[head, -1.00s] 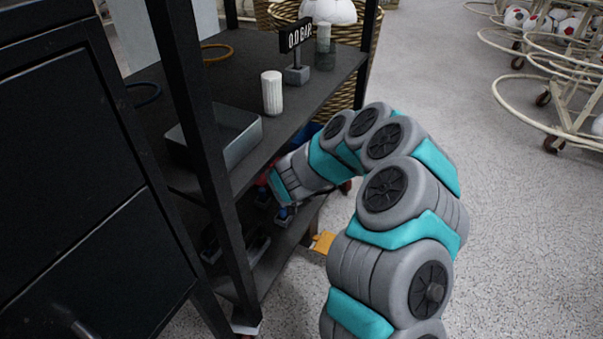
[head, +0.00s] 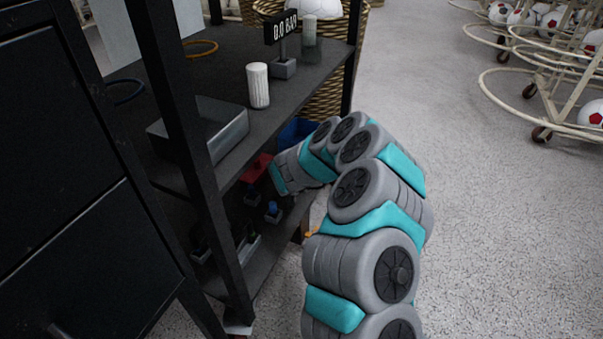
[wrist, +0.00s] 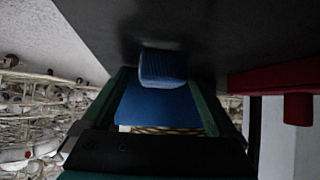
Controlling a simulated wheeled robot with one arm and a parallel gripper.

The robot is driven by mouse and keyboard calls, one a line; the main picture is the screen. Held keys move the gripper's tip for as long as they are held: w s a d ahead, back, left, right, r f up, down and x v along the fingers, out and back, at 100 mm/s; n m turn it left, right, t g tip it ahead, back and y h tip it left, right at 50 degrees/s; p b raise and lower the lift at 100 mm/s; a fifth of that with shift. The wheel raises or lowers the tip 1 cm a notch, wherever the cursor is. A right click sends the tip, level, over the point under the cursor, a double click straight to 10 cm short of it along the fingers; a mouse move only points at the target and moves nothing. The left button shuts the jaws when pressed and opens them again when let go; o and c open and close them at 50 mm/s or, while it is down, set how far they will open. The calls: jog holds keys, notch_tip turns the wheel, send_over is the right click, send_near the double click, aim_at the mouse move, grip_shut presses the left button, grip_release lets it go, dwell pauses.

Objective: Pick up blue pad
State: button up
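In the wrist view, a ribbed blue block (wrist: 162,68) sits between the fingertips of my gripper (wrist: 160,80), close to a dark surface. A larger flat blue surface (wrist: 160,105) shows behind it; I cannot tell whether the two are one piece. The dark green fingers stand apart, with gaps on both sides of the ribbed block, so my gripper is open. In the head view, a blue thing (head: 298,132) shows beyond my arm at the shelf's far end. My gripper's fingers are hidden there behind my arm and the shelf.
A red piece (wrist: 298,108) is right of my gripper, also seen under the upper shelf (head: 257,167). Small blue-topped items (head: 272,208) stand on the lower shelf. A white cylinder (head: 258,86) and grey tray (head: 228,138) are above.

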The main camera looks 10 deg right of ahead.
jog(key=c, duration=1.4)
jog(key=shift+c, duration=0.2)
